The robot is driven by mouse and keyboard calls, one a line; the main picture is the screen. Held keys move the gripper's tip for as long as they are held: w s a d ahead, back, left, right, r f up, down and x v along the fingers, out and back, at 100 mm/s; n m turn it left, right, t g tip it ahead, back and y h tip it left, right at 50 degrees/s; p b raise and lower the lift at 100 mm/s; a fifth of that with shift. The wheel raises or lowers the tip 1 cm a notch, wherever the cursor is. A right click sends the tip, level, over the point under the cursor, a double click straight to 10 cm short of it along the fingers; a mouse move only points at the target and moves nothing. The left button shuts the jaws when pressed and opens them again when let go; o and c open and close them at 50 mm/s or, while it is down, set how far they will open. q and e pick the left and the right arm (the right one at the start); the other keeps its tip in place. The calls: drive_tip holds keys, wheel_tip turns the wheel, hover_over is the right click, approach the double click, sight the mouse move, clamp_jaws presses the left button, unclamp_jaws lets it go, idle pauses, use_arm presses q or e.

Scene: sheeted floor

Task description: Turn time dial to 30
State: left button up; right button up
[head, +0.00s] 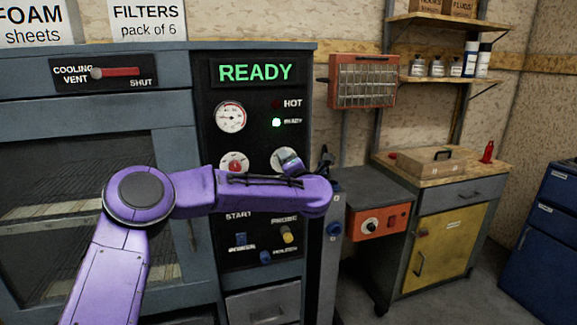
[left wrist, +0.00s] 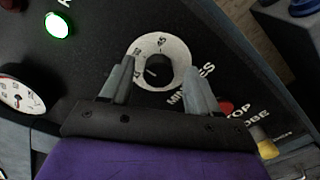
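The time dial (left wrist: 158,62), marked MINUTES, is a white-rimmed round dial with a dark centre on the oven's black panel. It shows in the left wrist view, with a small pale mark on the centre. The rim's numbers are too small to read surely. My left gripper (left wrist: 162,84) has its two grey fingers apart, one on each side of the dial. I cannot tell whether they touch it. In the head view the dial (head: 287,157) is partly covered by my purple left arm, and the fingers cannot be made out. My right gripper is not in view.
The panel's READY display (head: 255,72) is lit green above a gauge (head: 230,117). A red-centred dial (head: 235,163) sits left of the time dial. START, STOP and PROBE controls are below. An orange-fronted box (head: 378,223) and a wooden-topped cabinet (head: 445,200) stand to the right.

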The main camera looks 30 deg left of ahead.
use_arm(q)
drive_tip(key=b+v, duration=0.2)
drive_tip(key=v, duration=0.8)
drive_tip(key=shift+s+d+b, duration=0.2)
drive_tip(key=shift+b, duration=0.1)
